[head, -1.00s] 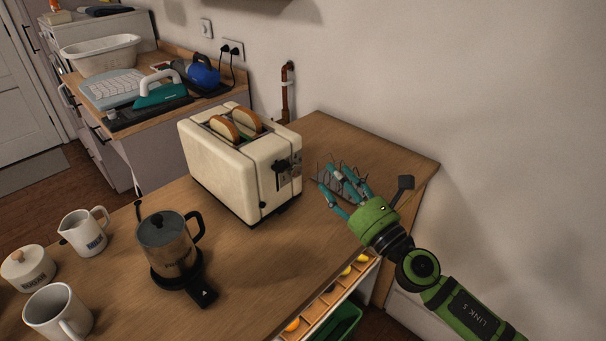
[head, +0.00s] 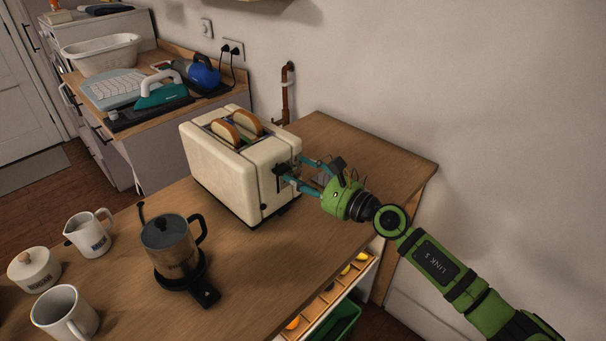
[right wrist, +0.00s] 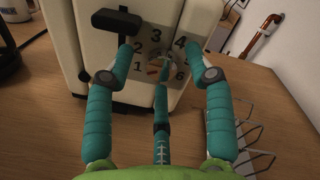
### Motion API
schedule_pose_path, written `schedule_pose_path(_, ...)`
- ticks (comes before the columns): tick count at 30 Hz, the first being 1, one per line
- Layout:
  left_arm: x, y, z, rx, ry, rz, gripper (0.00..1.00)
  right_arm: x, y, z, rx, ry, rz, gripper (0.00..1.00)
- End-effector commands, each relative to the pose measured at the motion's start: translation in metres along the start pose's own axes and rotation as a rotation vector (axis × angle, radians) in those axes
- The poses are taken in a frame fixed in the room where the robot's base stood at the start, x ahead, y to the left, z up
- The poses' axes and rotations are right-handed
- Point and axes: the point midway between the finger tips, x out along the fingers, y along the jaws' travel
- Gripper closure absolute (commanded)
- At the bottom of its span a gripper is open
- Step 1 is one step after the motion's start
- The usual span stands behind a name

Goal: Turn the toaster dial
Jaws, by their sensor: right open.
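The cream toaster (head: 225,165) stands on the wooden counter with two bread slices in its slots. Its end panel faces my right gripper. In the right wrist view, the toaster (right wrist: 70,45) shows its black lever (right wrist: 117,20) and the numbered dial (right wrist: 158,65) below it. My right gripper (head: 303,172) is at the toaster's end panel with its teal fingers spread. In the right wrist view, the fingers (right wrist: 160,60) are open on both sides of the dial, and the middle finger partly covers it. I cannot tell whether they touch it. My left gripper is not in view.
A kettle (head: 170,245) stands on its base in front of the toaster. A pitcher (head: 88,234), a sugar pot (head: 33,270) and a mug (head: 64,312) are at the left. A wire rack (right wrist: 245,140) lies beside the gripper.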

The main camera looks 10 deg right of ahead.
Motion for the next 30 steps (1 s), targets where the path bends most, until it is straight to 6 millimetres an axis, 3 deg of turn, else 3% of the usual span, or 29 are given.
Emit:
schedule_pose_path(6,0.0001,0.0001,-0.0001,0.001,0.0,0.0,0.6,0.0006,0.0004,0.0001,0.0,-0.001,0.0,0.46)
schedule_pose_path(7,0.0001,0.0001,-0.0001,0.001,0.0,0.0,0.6,0.0006,0.0004,0.0001,0.001,-0.001,0.0,0.54)
schedule_pose_path(10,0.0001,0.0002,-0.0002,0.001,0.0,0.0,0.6,0.0004,0.0004,0.0001,0.001,-0.001,0.0,0.94)
schedule_pose_path(11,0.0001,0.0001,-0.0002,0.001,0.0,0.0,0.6,0.0004,0.0003,0.0003,0.001,-0.001,0.0,1.0)
schedule_pose_path(23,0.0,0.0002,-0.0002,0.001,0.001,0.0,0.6,0.0009,-0.0011,0.0024,0.03,-0.007,-0.005,1.0)
schedule_pose_path(30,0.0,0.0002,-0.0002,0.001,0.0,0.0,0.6,0.0012,-0.0021,0.003,0.154,-0.017,-0.014,1.0)
